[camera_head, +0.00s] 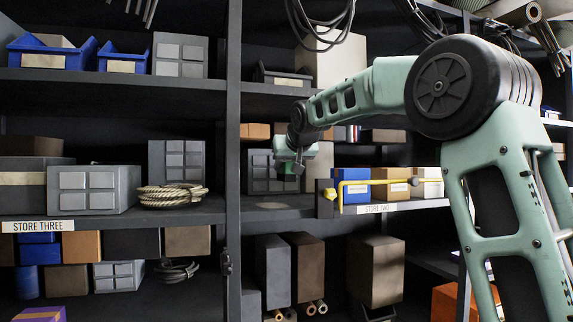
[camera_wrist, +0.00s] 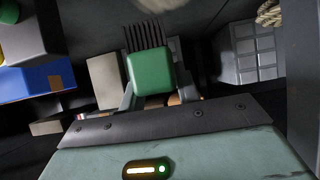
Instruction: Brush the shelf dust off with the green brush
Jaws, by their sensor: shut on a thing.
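The green brush (camera_wrist: 150,72) is held in my gripper (camera_wrist: 155,97), its dark bristles (camera_wrist: 145,36) pointing to the top of the wrist view. In the head view my gripper (camera_head: 296,164) hangs over the middle shelf, and a small part of the green brush (camera_head: 285,169) shows beside it. A pale dust patch (camera_head: 266,206) lies on the shelf board, below and a little left of my gripper. Its edge also shows at the top of the wrist view (camera_wrist: 155,4). The bristles look apart from the patch.
A grey panelled box (camera_head: 262,172) stands behind my gripper. To the right are a yellow bar (camera_head: 362,185) at the shelf front and blue (camera_head: 352,176), orange and white bins. A dark upright post (camera_head: 233,150) stands left. Coiled rope (camera_head: 172,196) lies beyond it.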

